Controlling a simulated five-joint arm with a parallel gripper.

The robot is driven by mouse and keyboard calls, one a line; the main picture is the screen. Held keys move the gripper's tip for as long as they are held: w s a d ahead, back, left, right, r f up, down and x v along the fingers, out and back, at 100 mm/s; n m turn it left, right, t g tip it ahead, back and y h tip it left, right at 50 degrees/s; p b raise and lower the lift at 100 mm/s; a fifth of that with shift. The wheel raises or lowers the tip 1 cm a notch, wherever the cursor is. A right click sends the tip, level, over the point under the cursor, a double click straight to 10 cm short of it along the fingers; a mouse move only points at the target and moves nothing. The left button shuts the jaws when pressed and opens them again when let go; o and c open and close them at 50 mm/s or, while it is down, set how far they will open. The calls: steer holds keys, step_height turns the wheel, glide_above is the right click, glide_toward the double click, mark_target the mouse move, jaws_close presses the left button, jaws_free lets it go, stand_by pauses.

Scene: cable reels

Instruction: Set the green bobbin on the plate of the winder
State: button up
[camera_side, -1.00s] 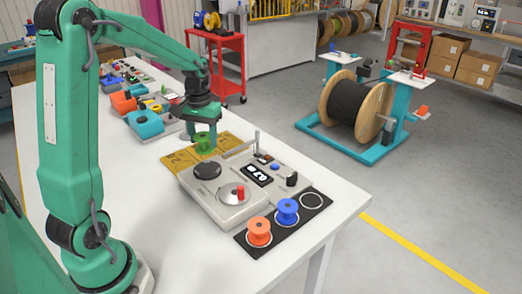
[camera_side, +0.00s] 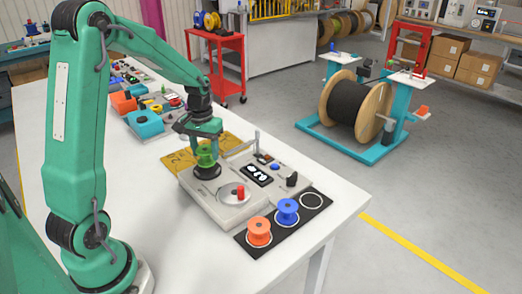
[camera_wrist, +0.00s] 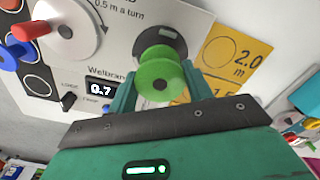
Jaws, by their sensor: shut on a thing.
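The green bobbin (camera_side: 206,157) is held between the fingers of my gripper (camera_side: 205,146). It looks upright in the side view. The winder (camera_side: 228,206) is a pale grey box with a display, and its round black plate (camera_side: 207,172) is just below the bobbin. I cannot tell whether the bobbin touches the plate. In the wrist view the green bobbin (camera_wrist: 163,80) sits between the two teal fingers, and the dark plate (camera_wrist: 158,36) shows partly behind it. The winder's crank disc (camera_side: 232,194) has a red knob.
A black mat (camera_side: 261,239) in front of the winder holds an orange bobbin (camera_side: 259,232), a blue bobbin (camera_side: 287,211) and an empty ring (camera_side: 312,200). Yellow cards (camera_side: 181,161) lie behind the winder. A thin post (camera_side: 256,142) stands at its back edge.

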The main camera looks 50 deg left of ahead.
steer(key=shift+f, duration=0.15)
steer(key=shift+f, duration=1)
steer(key=o, duration=1)
steer(key=shift+o, duration=0.2)
steer(key=shift+r, duration=4)
